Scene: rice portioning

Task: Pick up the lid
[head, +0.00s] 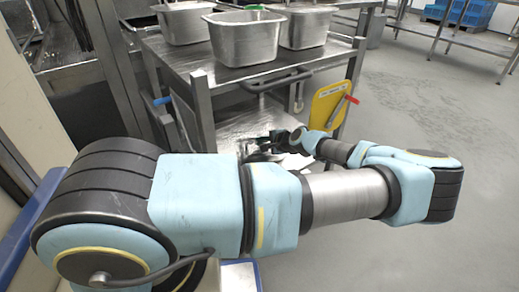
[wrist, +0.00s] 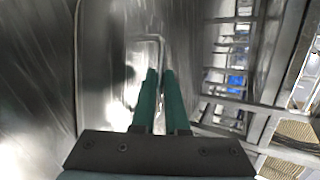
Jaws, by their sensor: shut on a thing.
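The lid (wrist: 105,70) is a brushed metal sheet filling the left middle of the wrist view, with a thin bent-rod handle (wrist: 145,38). My gripper's two green fingers (wrist: 160,74) are close together, shut on the lid by its handle; the exact contact is hard to make out. In the head view my gripper (head: 262,146) is small and dark, low at the cart's lower shelf, partly hidden behind my own arm. The lid cannot be told apart clearly there from the shiny shelf.
A metal cart (head: 290,68) carries several steel pans, the nearest one (head: 243,42) at its front edge. Its lower shelf (head: 225,128) lies around my gripper. A yellow panel (head: 327,104) with a red-tipped handle hangs at the cart's right. Open floor (head: 430,115) lies to the right.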

